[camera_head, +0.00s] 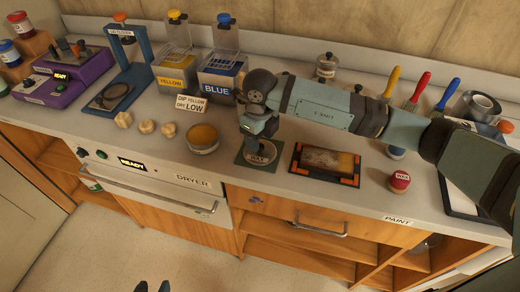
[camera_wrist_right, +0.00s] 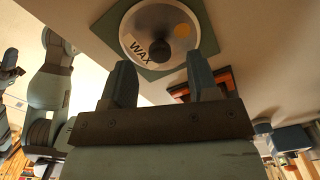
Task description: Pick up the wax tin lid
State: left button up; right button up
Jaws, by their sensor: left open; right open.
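The wax tin lid (camera_head: 262,158) is a round grey lid marked WAX, lying on a green square mat (camera_head: 241,160) on the counter. In the right wrist view the lid (camera_wrist_right: 180,20) shows a dark centre knob and a yellow dot. My right gripper (camera_head: 260,143) is just above the lid, pointing down, and partly hides it. In its wrist view the fingers (camera_wrist_right: 161,75) are apart with nothing between them. An open round tin of yellow wax (camera_head: 202,136) stands left of the mat. My left gripper (camera_head: 152,287) shows only its fingertips, apart and empty, at the bottom edge, away from the lid.
A black tray with orange corners (camera_head: 325,163) lies right of the mat. A small red-topped jar (camera_head: 400,181) stands further right. Yellow and blue dip tanks (camera_head: 222,75) stand behind. The dryer front (camera_head: 160,185) is below the counter edge.

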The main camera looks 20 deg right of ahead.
notch_tip(320, 180, down, 3)
jog(key=shift+r, duration=0.1)
jog(key=c, duration=1)
